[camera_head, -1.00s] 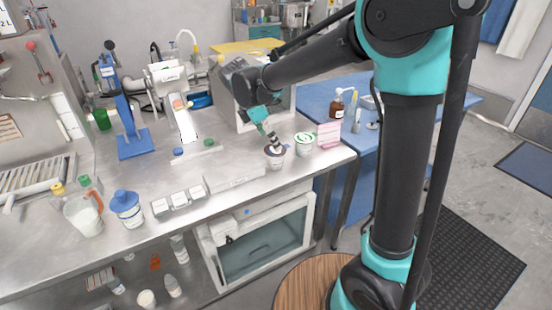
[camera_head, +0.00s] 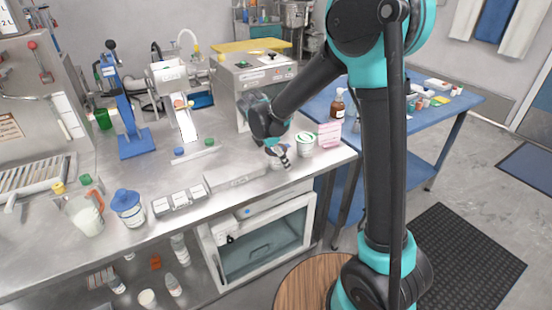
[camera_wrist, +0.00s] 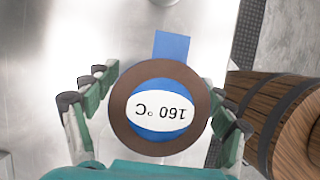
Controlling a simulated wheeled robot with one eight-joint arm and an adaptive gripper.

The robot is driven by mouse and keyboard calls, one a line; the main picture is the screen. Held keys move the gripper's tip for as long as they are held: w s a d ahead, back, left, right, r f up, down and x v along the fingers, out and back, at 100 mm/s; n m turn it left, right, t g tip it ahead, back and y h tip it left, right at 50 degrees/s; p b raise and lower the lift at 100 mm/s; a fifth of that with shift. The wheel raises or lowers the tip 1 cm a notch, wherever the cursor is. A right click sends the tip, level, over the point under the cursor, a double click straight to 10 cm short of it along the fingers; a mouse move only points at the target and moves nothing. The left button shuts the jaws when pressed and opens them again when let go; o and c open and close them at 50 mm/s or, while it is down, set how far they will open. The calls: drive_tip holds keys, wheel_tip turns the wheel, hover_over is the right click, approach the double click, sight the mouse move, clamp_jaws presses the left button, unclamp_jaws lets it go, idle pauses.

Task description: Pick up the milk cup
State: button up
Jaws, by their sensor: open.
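My gripper (camera_head: 284,157) is over the right end of the steel counter, beside a white cup with a green mark on top (camera_head: 305,143). In the wrist view its fingers (camera_wrist: 158,105) are spread apart on both sides of a round object with a brown ring (camera_wrist: 119,118), a blue centre and an upside-down "160 °C" label. I cannot tell its height or whether a finger touches it. A clear jug with white contents (camera_head: 88,218) stands far left on the counter. No label in view reads milk.
A pink card stand (camera_head: 330,133) is close right of the white cup, near the counter edge. A machine (camera_head: 255,85) stands behind. A blue-lidded container (camera_head: 127,207) is beside the jug. The wrist view shows a banded wooden barrel shape (camera_wrist: 290,125) at right.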

drive_tip(key=shift+c, duration=0.6)
drive_tip(key=c, duration=1.2)
drive_tip(key=shift+c, duration=0.2)
